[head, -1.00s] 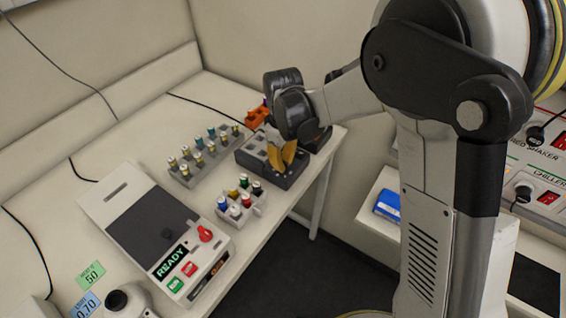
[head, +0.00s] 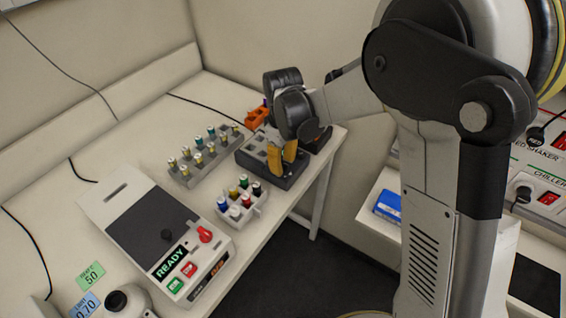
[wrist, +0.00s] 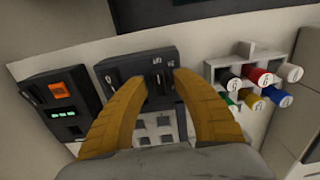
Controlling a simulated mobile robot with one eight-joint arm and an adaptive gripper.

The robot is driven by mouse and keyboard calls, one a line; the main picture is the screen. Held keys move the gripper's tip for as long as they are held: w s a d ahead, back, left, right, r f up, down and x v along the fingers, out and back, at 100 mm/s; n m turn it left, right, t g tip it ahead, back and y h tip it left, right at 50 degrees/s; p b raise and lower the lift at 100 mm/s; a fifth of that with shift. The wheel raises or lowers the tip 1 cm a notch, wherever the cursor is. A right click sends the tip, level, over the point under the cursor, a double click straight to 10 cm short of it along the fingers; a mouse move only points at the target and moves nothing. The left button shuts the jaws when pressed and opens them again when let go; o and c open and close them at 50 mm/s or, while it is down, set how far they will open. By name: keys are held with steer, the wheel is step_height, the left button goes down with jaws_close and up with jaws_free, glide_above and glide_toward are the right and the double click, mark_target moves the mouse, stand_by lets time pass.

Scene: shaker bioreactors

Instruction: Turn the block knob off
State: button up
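The block (head: 262,163) is a dark grey unit with square wells, near the far right end of the bench. In the wrist view the block (wrist: 112,66) shows its dark control face with pale markings and its grey wells below. A dark knob with a pale line (wrist: 158,78) sits on that face between my fingertips, partly hidden. My gripper (head: 282,163) is over the block, and its yellow fingers are apart. In the wrist view my gripper (wrist: 158,80) straddles the knob; I cannot tell whether either finger touches it.
A vial rack (head: 205,158) stands left of the block, and a smaller rack with coloured caps (wrist: 247,52) stands beside it. A dark unit with an orange label (wrist: 38,86) adjoins the other side. A READY machine (head: 130,200) sits nearer on the bench.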

mark_target(283, 163)
step_height(283, 163, up, 12)
stand_by(0.4)
steer(key=shift+s, duration=0.1)
steer(key=s+d+m+t+b, duration=0.3)
steer(key=s+d+m+t, duration=0.4)
steer(key=s+d, duration=0.8)
steer(key=s+m, duration=0.2)
steer(key=m, duration=0.1)
steer(key=shift+s+d+r+m, duration=0.15)
steer(key=shift+s+d+m, duration=0.15)
steer(key=shift+s, duration=0.1)
